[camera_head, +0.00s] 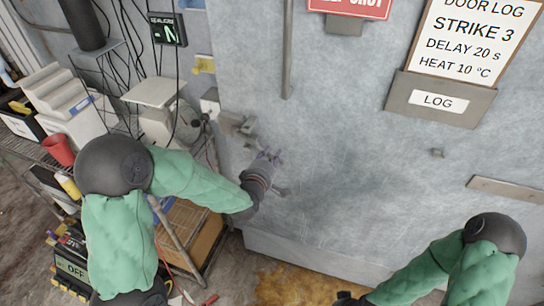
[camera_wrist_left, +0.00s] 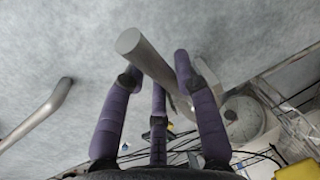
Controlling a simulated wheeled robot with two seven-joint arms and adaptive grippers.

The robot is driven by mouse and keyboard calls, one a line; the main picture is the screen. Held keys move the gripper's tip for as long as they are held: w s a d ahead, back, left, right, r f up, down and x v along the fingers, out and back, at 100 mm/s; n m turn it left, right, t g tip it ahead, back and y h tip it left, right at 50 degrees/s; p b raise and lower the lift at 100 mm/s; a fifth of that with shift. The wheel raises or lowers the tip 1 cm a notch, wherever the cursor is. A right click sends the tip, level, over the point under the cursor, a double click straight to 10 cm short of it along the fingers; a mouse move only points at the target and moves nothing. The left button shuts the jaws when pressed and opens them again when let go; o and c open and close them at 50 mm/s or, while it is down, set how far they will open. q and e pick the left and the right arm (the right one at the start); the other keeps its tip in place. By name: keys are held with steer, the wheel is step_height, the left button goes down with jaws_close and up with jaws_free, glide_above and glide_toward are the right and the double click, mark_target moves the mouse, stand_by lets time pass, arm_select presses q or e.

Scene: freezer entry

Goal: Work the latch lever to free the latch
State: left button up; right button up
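A grey metal latch (camera_head: 235,123) is mounted near the left edge of the grey freezer door, just above and left of my left gripper (camera_head: 268,158). In the left wrist view a round metal bar, which looks like the latch lever (camera_wrist_left: 143,56), runs between the spread purple fingers of my left gripper (camera_wrist_left: 150,75). The fingers are open around the bar; whether any finger touches it I cannot tell. The hand hides part of the latch area in the head view. My right arm enters at the bottom right; its gripper (camera_head: 348,298) is dark and cut by the frame edge.
A vertical bar handle (camera_head: 288,50) is on the door above. Cables and a cluttered shelf rack (camera_head: 185,245) crowd the left. The door's middle is clear.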

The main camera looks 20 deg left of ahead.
arm_select(q)
steer(key=shift+o, duration=0.8)
steer(key=s+r, duration=0.2)
steer(key=s, duration=0.9)
steer(key=shift+s, duration=0.4)
steer(key=shift+a, duration=0.1)
